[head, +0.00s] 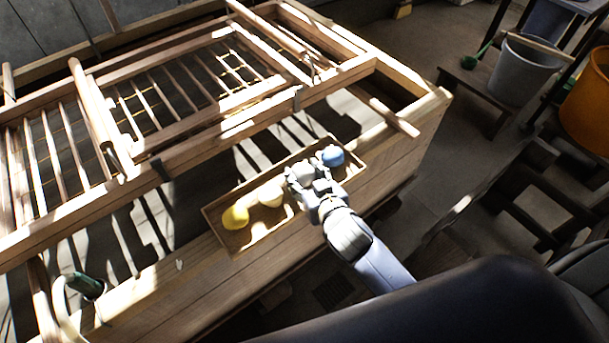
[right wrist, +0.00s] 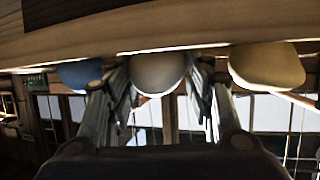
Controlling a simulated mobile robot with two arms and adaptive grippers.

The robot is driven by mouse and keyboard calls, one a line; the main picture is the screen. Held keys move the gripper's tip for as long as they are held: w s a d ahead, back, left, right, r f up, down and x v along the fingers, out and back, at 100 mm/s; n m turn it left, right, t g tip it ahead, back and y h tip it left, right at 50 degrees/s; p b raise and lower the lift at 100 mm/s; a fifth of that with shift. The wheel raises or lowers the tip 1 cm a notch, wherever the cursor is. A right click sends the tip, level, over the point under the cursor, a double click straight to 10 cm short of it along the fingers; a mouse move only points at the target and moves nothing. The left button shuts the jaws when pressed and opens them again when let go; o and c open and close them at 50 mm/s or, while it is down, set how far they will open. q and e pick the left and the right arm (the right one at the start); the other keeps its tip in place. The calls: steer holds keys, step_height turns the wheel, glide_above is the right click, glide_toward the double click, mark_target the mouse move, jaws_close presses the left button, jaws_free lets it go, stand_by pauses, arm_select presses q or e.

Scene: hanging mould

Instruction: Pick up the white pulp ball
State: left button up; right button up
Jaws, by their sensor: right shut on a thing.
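The white pulp ball (right wrist: 158,72) shows in the right wrist view between the two fingers of my right gripper (right wrist: 158,100). The fingers are closed on its sides. In the head view my right gripper (head: 302,176) is over the right part of a shallow wooden tray (head: 262,232) and mostly hides the white ball. A blue ball (head: 332,156) lies to its right, and a cream ball (head: 270,196) and a yellow ball (head: 236,217) lie to its left. I cannot tell whether the white ball is clear of the tray. My left gripper is not in view.
The tray lies along the near edge of a large wooden vat (head: 400,160) with a slatted wooden frame (head: 180,85) over it. A grey bucket (head: 520,72) on a stool and an orange tub (head: 588,105) stand at the right. Dark wooden furniture (head: 520,200) stands nearer.

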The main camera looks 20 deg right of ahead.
steer(key=shift+r, duration=0.5)
steer(key=shift+s+r+b, duration=0.15)
steer(key=shift+r+b, duration=0.05)
steer(key=shift+r, duration=0.3)
steer(key=shift+s+r+b, duration=0.15)
steer(key=shift+r, duration=0.35)
steer(key=s+d+r+b, duration=0.1)
steer(key=s+d+b, duration=0.1)
steer(key=s, duration=1.3)
steer(key=shift+d+r, duration=0.3)
